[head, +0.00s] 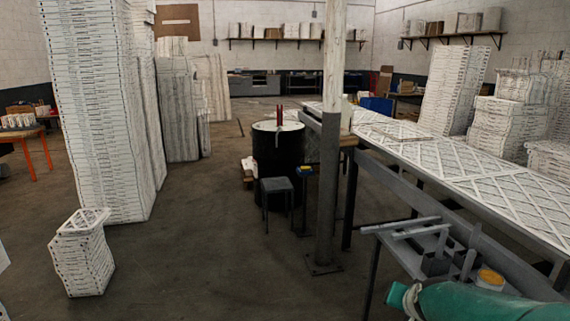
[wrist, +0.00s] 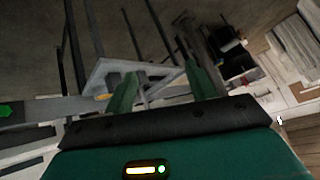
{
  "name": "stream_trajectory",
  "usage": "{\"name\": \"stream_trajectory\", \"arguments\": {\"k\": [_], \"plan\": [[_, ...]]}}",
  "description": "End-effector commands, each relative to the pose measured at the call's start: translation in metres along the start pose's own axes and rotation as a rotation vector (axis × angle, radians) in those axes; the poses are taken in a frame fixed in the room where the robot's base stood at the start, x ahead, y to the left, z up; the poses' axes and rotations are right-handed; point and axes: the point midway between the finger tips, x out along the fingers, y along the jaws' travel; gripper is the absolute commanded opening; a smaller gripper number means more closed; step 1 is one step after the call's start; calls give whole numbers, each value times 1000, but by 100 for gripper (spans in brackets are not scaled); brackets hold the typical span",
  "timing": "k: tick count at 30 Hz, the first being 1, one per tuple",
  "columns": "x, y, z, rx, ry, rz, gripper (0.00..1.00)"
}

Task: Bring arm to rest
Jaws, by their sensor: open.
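My green arm (head: 480,301) reaches in from the lower right corner of the head view; its fingers cannot be made out there. In the wrist view my gripper (wrist: 160,88) shows two green fingers spread apart with nothing between them. Beyond the fingers is a small grey metal shelf (wrist: 115,70). The same shelf (head: 405,262) stands close beside my arm in the head view, with metal bars, a grey box and a yellow-topped round item on it.
A long table (head: 440,165) bearing flat white filters runs along the right. A post (head: 328,190) stands mid-view, with a black drum (head: 278,155) and a stool (head: 277,186) near it. Tall filter stacks (head: 95,110) stand left. The floor (head: 200,250) at centre-left is clear.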

Motion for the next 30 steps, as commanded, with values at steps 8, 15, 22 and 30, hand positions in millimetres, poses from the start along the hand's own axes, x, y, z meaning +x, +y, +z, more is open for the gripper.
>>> {"name": "stream_trajectory", "arguments": {"k": [8,15,22,30], "plan": [[-103,-61,58,-248,-144,-121,56],[-173,-66,112,-447,-235,-111,56],[-192,-61,130,-507,-265,-88,56],[-192,-61,129,-506,-265,-88,56]]}}
